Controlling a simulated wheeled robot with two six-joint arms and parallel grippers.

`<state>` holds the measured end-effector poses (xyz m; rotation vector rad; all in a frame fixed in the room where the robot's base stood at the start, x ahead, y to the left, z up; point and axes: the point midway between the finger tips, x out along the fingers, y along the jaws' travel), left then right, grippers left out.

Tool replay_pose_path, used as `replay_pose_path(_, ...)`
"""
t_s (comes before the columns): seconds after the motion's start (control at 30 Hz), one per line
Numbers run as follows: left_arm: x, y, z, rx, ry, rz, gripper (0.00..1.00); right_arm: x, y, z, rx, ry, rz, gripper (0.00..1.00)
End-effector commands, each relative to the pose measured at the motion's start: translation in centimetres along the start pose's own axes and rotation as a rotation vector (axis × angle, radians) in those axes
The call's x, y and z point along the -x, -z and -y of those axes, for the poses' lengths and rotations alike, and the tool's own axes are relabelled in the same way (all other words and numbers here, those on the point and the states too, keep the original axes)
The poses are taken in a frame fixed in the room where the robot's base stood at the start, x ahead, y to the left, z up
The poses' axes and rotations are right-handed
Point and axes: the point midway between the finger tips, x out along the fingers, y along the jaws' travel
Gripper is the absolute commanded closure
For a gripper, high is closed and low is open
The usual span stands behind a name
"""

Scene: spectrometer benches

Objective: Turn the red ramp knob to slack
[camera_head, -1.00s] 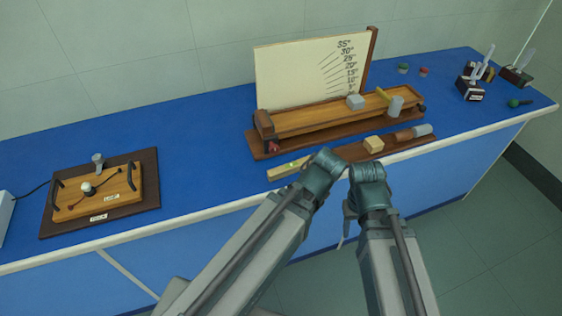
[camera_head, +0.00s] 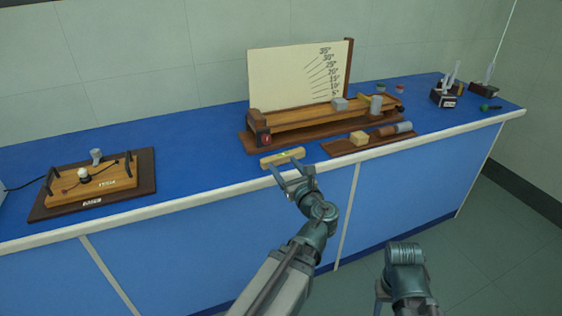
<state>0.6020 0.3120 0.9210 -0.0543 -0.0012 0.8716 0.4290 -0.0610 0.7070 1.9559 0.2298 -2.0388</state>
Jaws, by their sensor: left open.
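The ramp (camera_head: 330,115) is a wooden incline on a dark brown base (camera_head: 258,146), with a cream angle board (camera_head: 290,78) behind it. The red ramp knob (camera_head: 265,139) is small and sits at the ramp's left end, on the front side; its setting is too small to read. My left gripper (camera_head: 288,171) is open and empty at the bench's front edge, below and a little right of the knob and apart from it. My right gripper (camera_head: 380,291) is low in front of the bench; its fingers are mostly hidden.
A wooden spirit level (camera_head: 283,158) lies just beyond my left fingertips. A brown tray (camera_head: 345,147) with several blocks is to its right. A grey block (camera_head: 339,103) and a grey cylinder (camera_head: 376,104) are at the ramp. A wooden circuit board (camera_head: 110,184) lies left; blue bench between is clear.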

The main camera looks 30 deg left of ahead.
Motion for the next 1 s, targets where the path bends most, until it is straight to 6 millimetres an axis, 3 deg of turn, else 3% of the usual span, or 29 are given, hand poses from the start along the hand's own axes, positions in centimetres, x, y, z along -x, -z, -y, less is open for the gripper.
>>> replay_pose_path(0.23, -0.4, -0.3, 0.1, -0.053, 0.008, 0.025, 0.29, -0.2, 0.1, 0.0, 0.000, 0.000, 0.000, 0.50)
replay_pose_path(0.37, -1.7, -0.3, 0.2, -0.051, 0.007, 0.024, 0.29, -0.2, 0.1, 0.0, 0.000, 0.000, 0.000, 0.50)
replay_pose_path(0.8, -10.4, -0.5, 0.3, -0.048, 0.005, 0.023, 0.29, -0.2, 0.0, 0.0, 0.000, 0.000, 0.000, 0.50)
replay_pose_path(1.0, -12.9, -0.6, 0.3, -0.048, 0.006, 0.022, 0.29, -0.2, 0.0, 0.0, 0.000, 0.000, 0.000, 0.50)
